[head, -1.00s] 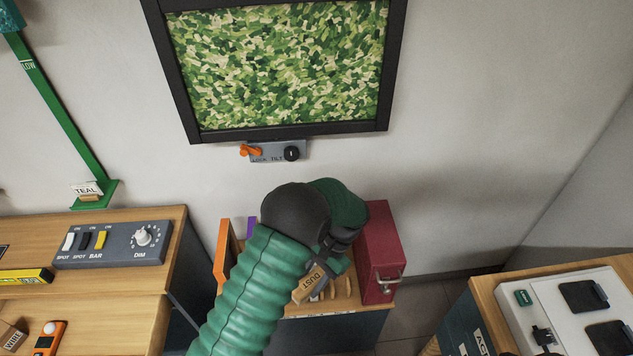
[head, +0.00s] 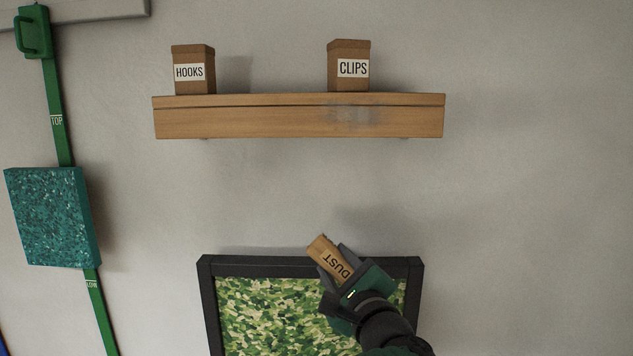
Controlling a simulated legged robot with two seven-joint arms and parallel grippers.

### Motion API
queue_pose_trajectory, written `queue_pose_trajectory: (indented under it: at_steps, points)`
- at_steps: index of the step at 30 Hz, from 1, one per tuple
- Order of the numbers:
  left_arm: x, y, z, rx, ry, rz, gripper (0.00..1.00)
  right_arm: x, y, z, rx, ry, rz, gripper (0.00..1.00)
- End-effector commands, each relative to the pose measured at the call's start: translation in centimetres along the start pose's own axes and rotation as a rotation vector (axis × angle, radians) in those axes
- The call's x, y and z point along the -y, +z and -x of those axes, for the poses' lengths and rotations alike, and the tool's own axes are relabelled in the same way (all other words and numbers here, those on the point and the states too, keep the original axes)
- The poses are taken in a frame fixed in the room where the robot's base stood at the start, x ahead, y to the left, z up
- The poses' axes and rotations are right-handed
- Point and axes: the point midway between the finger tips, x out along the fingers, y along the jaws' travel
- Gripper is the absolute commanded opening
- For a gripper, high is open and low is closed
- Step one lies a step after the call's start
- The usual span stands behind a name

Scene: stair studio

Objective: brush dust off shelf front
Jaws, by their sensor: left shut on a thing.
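The wooden wall shelf (head: 230,122) spans the upper middle of the head view. A greyish dust patch (head: 355,115) shows on its front face, right of centre. My left gripper (head: 340,265) is shut on a wooden block labelled DUST (head: 325,252), the dust brush. It holds the brush tilted, below the shelf and apart from it, in front of the framed picture's top edge. Bristles cannot be made out. My right gripper is not in view.
A HOOKS box (head: 193,70) and a CLIPS box (head: 349,65) stand on the shelf. The black-framed green picture (head: 265,315) hangs below. A teal panel (head: 50,217) sits on a green rail (head: 58,135) at left. The wall between shelf and picture is clear.

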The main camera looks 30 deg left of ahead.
Motion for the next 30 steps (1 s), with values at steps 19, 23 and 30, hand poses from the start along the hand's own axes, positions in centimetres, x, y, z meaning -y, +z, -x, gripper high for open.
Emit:
queue_pose_trajectory:
  at_steps: [19,23,30]
  points:
    - [14.7,23.0,6.6,0.160,-0.200,0.078,0.07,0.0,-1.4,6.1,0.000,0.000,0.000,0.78]
    - [15.0,22.7,5.1,0.160,-0.198,0.078,0.07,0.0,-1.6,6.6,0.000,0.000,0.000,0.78]
    - [15.6,22.1,2.3,0.160,-0.199,0.079,0.07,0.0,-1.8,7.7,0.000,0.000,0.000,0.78]
